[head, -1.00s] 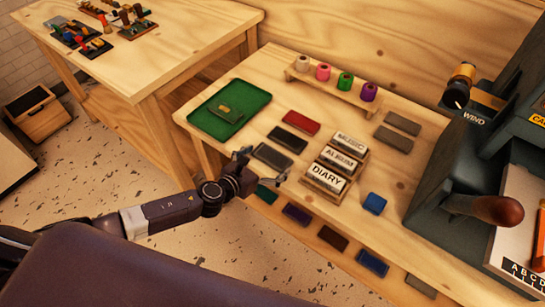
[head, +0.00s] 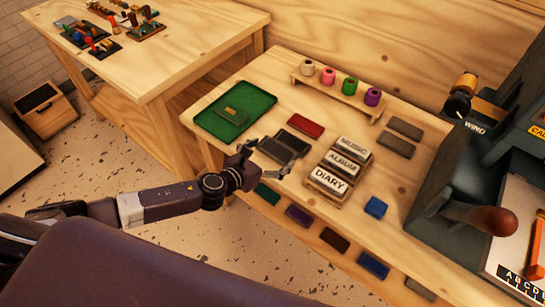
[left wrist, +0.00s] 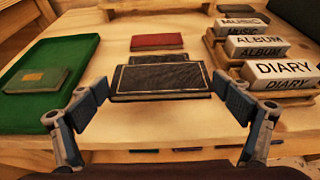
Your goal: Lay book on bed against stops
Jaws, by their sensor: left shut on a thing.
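A dark book (left wrist: 160,82) with a thin pale border line lies between the two fingers of my left gripper (left wrist: 160,97) in the left wrist view. The pads meet its left and right sides, so the gripper is shut on it. In the head view my left gripper (head: 262,160) is at the front left of the table, at the dark book. Another dark flat piece (left wrist: 158,58) shows just behind the book. A pale flat bed (head: 513,236) with an orange strip is on the grey machine at the right edge, partly cut off. My right gripper is not in view.
A green tray (head: 236,108) is left of the book, and a red book (head: 306,122) is behind it. Labelled blocks in a wooden rack (head: 331,183) stand to its right.

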